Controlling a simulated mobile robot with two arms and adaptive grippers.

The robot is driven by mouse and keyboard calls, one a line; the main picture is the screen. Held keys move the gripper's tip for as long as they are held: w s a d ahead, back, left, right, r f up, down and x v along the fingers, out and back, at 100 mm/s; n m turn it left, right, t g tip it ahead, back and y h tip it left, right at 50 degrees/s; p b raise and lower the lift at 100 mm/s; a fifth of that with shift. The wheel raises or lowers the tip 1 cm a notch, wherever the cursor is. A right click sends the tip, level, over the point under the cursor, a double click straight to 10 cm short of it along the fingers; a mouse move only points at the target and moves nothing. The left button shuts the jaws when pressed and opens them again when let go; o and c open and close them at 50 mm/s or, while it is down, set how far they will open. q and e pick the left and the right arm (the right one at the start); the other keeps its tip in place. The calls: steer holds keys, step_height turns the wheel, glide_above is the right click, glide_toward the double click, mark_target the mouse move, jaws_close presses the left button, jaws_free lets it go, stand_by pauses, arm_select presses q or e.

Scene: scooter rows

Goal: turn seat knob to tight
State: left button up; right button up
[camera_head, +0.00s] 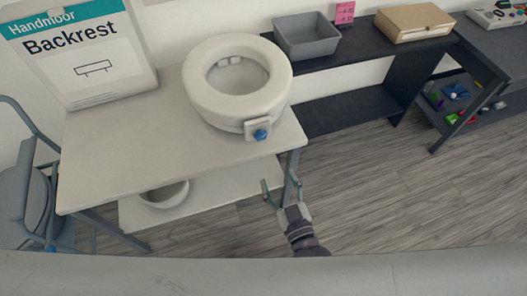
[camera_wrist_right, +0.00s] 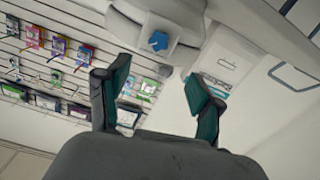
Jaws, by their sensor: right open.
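A white raised toilet seat (camera_head: 236,85) sits on the right part of a white table (camera_head: 120,140). At its front is a white bracket with a blue knob (camera_head: 260,135). My right gripper (camera_head: 281,188) is open and empty, in front of the table's right corner, apart from the knob and nearer to me. In the right wrist view the blue knob (camera_wrist_right: 158,41) shows above and between the two open fingers (camera_wrist_right: 158,85), beyond their tips. The knob's exact turn setting cannot be read. My left gripper is not in view.
A Backrest box (camera_head: 80,50) stands at the table's back left. A white bowl (camera_head: 165,194) sits on the lower shelf. A grey chair (camera_head: 32,190) is at the left. A dark shelf (camera_head: 350,110) with a grey bin (camera_head: 306,36) stands behind right. The floor at right is clear.

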mark_target(262, 137)
steer(key=p+x, duration=0.1)
steer(key=x, duration=1.3)
steer(key=shift+d, duration=0.1)
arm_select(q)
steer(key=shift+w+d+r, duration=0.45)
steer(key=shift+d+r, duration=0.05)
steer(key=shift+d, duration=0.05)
arm_select(e)
steer(key=c, duration=1.1)
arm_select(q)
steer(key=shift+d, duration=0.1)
arm_select(e)
steer(key=shift+c, duration=0.2)
